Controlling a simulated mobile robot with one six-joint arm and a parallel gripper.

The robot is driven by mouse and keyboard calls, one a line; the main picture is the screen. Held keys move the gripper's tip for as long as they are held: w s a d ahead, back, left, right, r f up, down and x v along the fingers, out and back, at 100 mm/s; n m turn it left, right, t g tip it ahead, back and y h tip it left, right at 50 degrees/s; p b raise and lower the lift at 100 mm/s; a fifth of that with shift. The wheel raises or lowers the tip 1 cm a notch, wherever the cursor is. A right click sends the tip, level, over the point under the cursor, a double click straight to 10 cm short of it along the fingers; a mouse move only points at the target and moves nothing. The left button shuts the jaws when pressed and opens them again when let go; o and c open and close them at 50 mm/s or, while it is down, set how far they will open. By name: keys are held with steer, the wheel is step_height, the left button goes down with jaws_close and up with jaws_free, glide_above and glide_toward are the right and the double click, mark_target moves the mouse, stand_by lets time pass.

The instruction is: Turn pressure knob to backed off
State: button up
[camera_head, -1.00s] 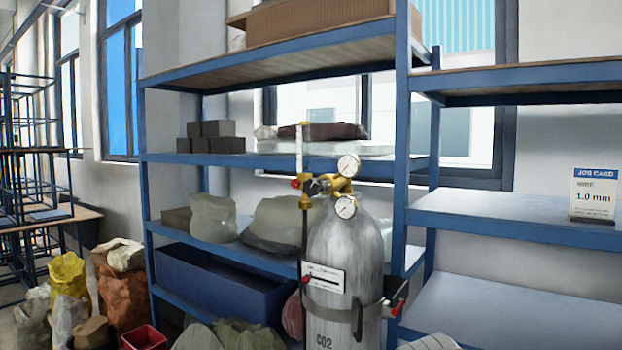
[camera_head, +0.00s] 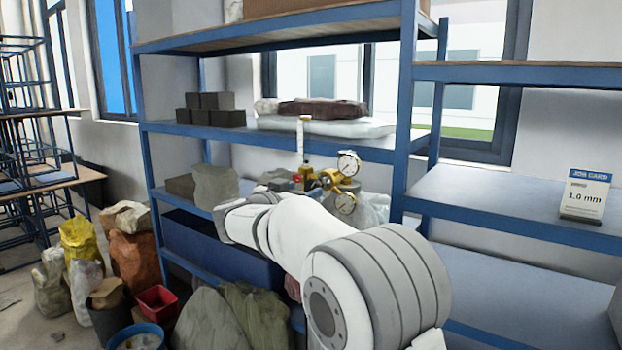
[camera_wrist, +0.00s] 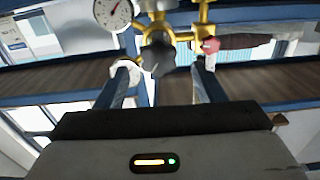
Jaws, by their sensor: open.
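The brass regulator (camera_head: 331,179) stands upright on the cylinder top, with two round white gauges (camera_head: 348,163) beside it. The dark pressure knob (camera_wrist: 158,54) sits on the front of the brass body in the wrist view. My gripper (camera_wrist: 165,70) is open and empty, its two fingers pointing at the regulator. The knob lies between the fingers, near their tips; I cannot tell whether they touch it. A red valve knob (camera_wrist: 210,46) is just past the right fingertip. In the head view my arm covers most of the cylinder and hides the fingers.
A blue shelf rack (camera_head: 405,100) stands around the regulator. A job card (camera_head: 585,194) reading 1.0 mm stands on the right shelf. Sacks (camera_head: 133,265), a red bin (camera_head: 157,303) and a blue bucket (camera_head: 137,337) crowd the floor at the left.

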mark_target(311, 187)
steer(key=p+x, duration=0.2)
steer(key=x, duration=0.3)
steer(key=shift+w+d, duration=0.1)
steer(key=c, duration=1)
steer(key=shift+o, duration=0.2)
steer(key=shift+f+b, duration=0.1)
steer(key=shift+b, duration=0.45)
